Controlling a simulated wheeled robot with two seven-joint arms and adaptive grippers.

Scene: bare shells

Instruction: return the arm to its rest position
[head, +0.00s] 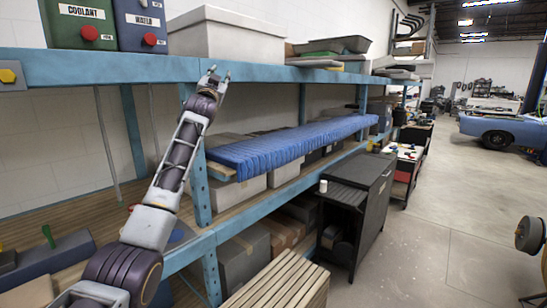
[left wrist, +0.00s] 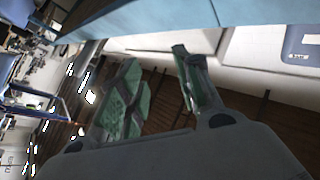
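My left arm reaches up from the bottom left of the head view, stretched out in front of the blue shelf rack. My left gripper (head: 218,76) points upward close to the front edge of the upper shelf (head: 130,69). In the left wrist view the two fingers of the left gripper (left wrist: 160,90) stand apart with nothing between them. Whether the gripper touches the shelf edge cannot be told. My right gripper is in neither view.
A coolant can (head: 75,22), a water can (head: 140,25) and a white box (head: 228,35) stand on the upper shelf. A blue padded mat (head: 285,146) lies on the shelf below. A black cabinet (head: 355,200) and slatted wooden crate (head: 275,285) stand in front.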

